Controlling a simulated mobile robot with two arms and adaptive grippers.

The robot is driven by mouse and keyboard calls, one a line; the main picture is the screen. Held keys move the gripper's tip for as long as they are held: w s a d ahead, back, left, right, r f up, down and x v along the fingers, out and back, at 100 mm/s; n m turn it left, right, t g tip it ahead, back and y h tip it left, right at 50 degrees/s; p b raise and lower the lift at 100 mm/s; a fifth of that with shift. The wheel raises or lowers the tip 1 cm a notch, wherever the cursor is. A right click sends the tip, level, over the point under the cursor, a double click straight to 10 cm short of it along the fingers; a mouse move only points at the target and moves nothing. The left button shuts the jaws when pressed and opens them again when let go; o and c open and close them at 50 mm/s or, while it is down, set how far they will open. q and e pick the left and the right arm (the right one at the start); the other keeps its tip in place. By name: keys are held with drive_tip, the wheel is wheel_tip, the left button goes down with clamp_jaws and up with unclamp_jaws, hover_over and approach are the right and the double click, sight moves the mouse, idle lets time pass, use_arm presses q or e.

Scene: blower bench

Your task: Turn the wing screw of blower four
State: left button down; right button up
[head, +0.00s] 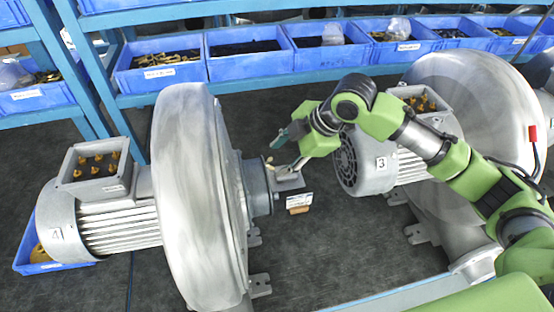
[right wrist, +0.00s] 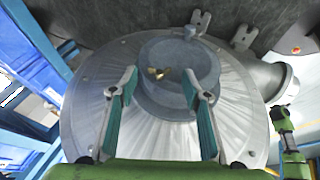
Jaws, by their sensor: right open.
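Blower four (head: 190,190) stands at the left in the head view, with a "4" on its motor. Its brass wing screw (head: 270,160) is on the round inlet collar (head: 257,188) on the right side of the housing. In the right wrist view the wing screw (right wrist: 158,73) shows on the grey collar (right wrist: 190,62), ahead of and roughly between my fingers. My right gripper (head: 283,152) is open and empty, close to the wing screw; its two teal-padded fingers (right wrist: 163,90) are wide apart. I see no contact with the screw. My left gripper is not in view.
Blower three (head: 450,75) stands at the right, behind my right arm. Blue bins (head: 250,65) of parts line the shelf at the back. A small tag (head: 299,200) shows just right of the collar. Dark bench surface lies open between the two blowers.

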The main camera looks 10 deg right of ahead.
drive_tip(key=v, duration=0.8)
drive_tip(key=shift+r, duration=0.2)
drive_tip(key=shift+d, duration=0.15)
